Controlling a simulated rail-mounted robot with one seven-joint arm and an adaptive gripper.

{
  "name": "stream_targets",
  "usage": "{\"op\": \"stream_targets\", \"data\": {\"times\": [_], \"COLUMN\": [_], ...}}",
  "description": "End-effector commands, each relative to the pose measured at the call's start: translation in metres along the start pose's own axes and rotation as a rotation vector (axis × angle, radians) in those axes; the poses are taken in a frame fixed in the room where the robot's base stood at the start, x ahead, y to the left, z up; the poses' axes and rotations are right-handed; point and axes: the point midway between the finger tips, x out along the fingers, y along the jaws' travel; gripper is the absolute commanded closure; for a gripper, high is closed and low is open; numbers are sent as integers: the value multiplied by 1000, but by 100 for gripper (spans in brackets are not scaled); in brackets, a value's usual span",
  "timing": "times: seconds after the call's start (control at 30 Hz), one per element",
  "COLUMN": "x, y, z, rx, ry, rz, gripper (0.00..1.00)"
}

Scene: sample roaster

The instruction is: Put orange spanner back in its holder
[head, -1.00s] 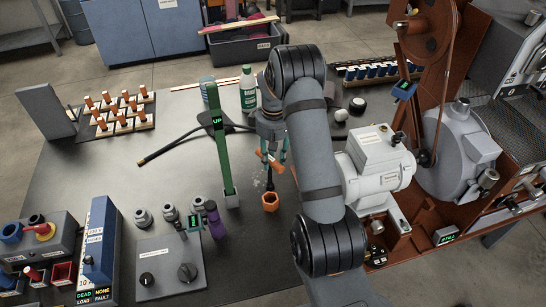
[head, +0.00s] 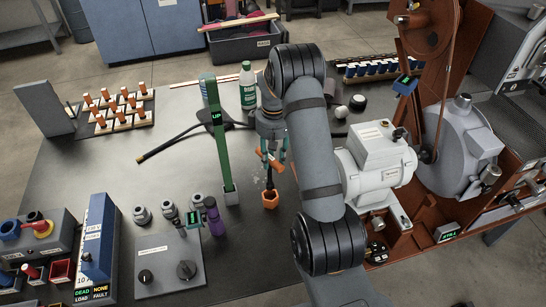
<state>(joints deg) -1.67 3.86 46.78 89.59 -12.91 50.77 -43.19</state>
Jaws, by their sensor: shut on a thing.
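The orange spanner (head: 268,158) has an orange cross-handle and a dark shaft that runs down from it. My gripper (head: 272,154) is shut on its upper part, with a teal finger on each side. The shaft's lower end meets an orange six-sided cup (head: 270,201) on the dark table, which looks like the holder. The shaft looks roughly upright. I cannot tell how deep it sits in the cup, or whether it touches the bottom. My wrist hides part of the upper grip.
A green post marked UP (head: 221,150) stands close left of the cup. A purple-handled tool (head: 215,218) and a grey control box (head: 168,262) are nearer left. A white motor (head: 375,155) stands right of my arm. The table (head: 90,172) has clear room at left.

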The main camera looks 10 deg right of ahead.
Motion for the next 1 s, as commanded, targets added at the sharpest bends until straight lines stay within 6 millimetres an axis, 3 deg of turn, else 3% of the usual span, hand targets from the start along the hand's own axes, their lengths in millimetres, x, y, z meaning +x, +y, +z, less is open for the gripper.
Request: {"op": "stream_targets", "data": {"times": [1.0], "x": [62], "y": [0], "z": [0], "rx": [0], "ry": [0], "rz": [0], "gripper": [100]}}
